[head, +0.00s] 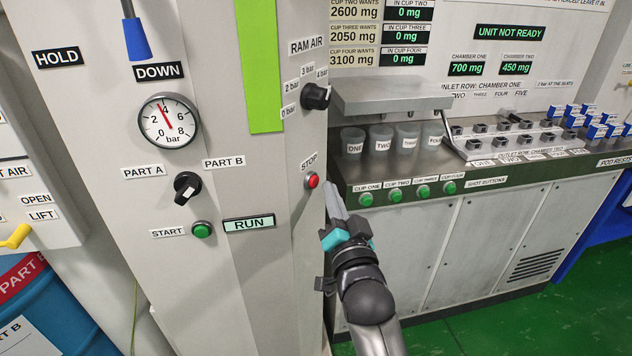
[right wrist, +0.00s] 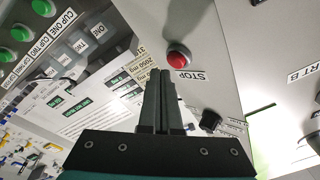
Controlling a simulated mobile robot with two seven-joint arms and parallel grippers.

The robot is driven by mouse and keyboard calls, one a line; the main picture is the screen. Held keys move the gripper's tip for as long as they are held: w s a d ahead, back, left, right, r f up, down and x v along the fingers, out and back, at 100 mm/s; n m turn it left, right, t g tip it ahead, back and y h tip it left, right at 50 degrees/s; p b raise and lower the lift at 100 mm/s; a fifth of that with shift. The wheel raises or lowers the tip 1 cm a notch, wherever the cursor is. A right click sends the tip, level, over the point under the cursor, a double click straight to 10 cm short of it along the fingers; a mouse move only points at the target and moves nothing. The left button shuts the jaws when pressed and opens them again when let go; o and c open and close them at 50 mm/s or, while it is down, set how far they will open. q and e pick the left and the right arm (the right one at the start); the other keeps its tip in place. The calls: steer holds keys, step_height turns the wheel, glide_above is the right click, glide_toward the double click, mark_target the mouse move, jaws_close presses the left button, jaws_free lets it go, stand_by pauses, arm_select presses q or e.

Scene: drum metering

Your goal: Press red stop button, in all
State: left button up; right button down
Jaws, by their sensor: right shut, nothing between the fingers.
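The red stop button (head: 312,180) sits on the right face of the grey machine column, under a STOP label. In the right wrist view the red button (right wrist: 178,59) is just beyond the closed fingertips, with the STOP label beside it. My right gripper (head: 333,190) is shut and empty, its fingers pointing up, just right of the button. The right wrist view shows its fingers (right wrist: 160,75) together; a gap to the button seems to show, but contact cannot be judged surely. My left gripper is not in view.
On the column are a gauge (head: 168,121), a green start button (head: 202,229), a lit RUN sign (head: 249,223) and a ram air knob (head: 316,96). At right, a bench holds several cups (head: 380,139) and green shot buttons (head: 395,195). A blue drum (head: 45,310) stands lower left.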

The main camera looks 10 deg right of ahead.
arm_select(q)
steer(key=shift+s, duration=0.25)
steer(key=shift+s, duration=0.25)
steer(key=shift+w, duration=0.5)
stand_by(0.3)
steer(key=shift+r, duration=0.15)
arm_select(e)
steer(key=shift+w+a, duration=0.3)
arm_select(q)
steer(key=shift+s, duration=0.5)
arm_select(e)
steer(key=shift+w+a, duration=0.15)
